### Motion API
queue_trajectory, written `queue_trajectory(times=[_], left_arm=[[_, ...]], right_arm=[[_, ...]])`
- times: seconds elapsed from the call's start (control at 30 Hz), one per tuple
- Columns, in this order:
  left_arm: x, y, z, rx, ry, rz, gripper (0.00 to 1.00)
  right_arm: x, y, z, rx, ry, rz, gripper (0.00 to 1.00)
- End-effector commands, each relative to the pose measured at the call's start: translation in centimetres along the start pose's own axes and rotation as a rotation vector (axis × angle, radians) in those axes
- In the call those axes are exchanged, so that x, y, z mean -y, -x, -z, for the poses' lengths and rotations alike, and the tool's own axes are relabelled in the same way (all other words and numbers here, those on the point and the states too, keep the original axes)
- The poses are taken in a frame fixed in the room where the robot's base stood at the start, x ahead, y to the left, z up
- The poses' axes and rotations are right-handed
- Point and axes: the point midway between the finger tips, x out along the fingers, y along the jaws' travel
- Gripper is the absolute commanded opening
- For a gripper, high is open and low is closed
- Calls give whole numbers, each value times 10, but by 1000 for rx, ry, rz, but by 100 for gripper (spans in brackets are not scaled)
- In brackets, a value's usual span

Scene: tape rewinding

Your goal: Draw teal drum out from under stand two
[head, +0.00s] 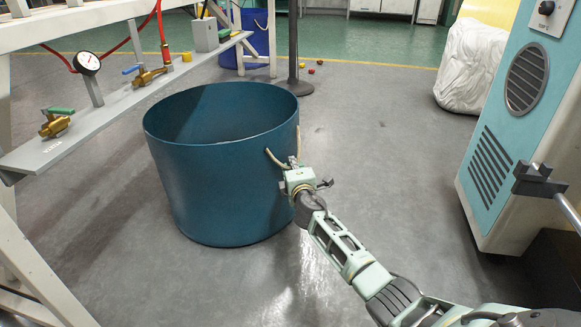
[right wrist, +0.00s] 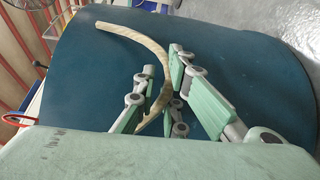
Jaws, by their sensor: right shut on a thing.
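The teal drum (head: 215,185) stands upright and open-topped on the grey floor, in front of the white stand (head: 110,28) at the upper left. A pale curved handle (head: 276,158) is on the drum's right side. My right gripper (head: 292,165) is at that side, shut on the handle. In the right wrist view the handle (right wrist: 152,50) curves between the finger pads of the gripper (right wrist: 160,95), with the drum's teal wall (right wrist: 85,75) behind. My left gripper is not in view.
A grey shelf (head: 125,100) with valves and a gauge (head: 88,63) juts from the stand, close to the drum's left. A light blue machine (head: 520,130) is at the right. A dark post (head: 293,50) and a blue bin (head: 252,38) stand behind. Floor between drum and machine is clear.

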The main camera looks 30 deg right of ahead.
Motion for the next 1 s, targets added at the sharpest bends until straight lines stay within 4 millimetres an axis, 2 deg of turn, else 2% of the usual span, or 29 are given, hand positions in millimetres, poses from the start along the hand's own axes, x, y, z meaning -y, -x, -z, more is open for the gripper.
queue_trajectory(times=[0.03, 0.33, 0.37, 0.6, 1.0], left_arm=[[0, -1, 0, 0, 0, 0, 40], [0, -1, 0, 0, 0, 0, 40], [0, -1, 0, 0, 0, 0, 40], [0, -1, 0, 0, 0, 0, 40], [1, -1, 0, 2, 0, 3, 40]], right_arm=[[-17, -3, -6, 9, 2, -25, 0], [-17, -3, -6, 8, 2, -25, 0], [-17, -3, -6, 8, 2, -25, 11], [-17, -3, -4, 3, 1, -25, 32], [-15, 1, 1, -7, -1, -25, 32]])
